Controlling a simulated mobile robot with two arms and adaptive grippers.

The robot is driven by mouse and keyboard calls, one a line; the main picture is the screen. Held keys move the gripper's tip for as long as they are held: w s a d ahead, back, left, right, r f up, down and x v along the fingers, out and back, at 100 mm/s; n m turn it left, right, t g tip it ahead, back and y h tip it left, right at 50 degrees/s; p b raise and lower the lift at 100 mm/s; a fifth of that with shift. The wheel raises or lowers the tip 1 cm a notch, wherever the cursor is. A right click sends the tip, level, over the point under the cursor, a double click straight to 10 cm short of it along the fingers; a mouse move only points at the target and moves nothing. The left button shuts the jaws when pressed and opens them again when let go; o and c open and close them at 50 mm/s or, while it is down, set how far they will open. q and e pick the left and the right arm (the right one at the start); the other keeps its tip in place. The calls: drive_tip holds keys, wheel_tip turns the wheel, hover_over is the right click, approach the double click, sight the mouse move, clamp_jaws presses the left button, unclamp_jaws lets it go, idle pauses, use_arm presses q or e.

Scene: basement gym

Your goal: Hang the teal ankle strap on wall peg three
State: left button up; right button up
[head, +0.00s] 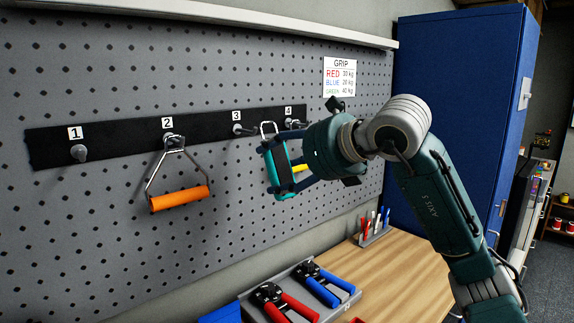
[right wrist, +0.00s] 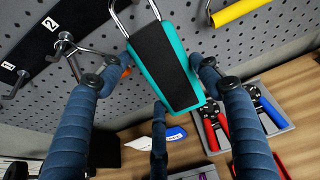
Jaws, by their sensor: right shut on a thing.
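The teal ankle strap (head: 278,172) has a black pad and a metal ring at its top. My right gripper (head: 284,160) is shut on it and holds it upright before the board. It also shows in the right wrist view, where the strap (right wrist: 167,62) sits between the fingers of my gripper (right wrist: 152,80). Wall peg three (head: 240,130), under its "3" label, is bare. In the head view the ring is just right of this peg; depth between them is hard to tell. My left gripper is not in view.
An orange handle (head: 180,199) hangs on peg two; peg one (head: 79,152) is bare. A yellow handle (right wrist: 240,9) hangs near peg four (head: 291,124), partly hidden by my gripper. Below, red and blue hand grips (head: 316,282) lie in a tray on the wooden bench (head: 400,270).

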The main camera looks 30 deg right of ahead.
drive_tip(key=shift+w, duration=0.5)
drive_tip(key=shift+w+a+f+p, duration=0.1)
drive_tip(key=shift+w+p, duration=0.2)
drive_tip(key=shift+w, duration=0.2)
drive_tip(key=shift+w+a+f+p, duration=0.1)
drive_tip(key=shift+w+p, duration=0.15)
drive_tip(key=shift+w, duration=0.25)
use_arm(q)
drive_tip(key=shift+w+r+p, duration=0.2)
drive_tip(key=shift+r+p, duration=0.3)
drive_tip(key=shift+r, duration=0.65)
use_arm(e)
drive_tip(key=shift+r+x, duration=0.2)
drive_tip(key=shift+x, duration=1.2)
drive_tip(key=shift+r+x, duration=0.15)
drive_tip(key=shift+x, duration=1.25)
drive_tip(key=shift+w, duration=0.15)
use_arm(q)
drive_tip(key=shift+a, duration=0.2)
use_arm(e)
drive_tip(key=o, duration=1.3)
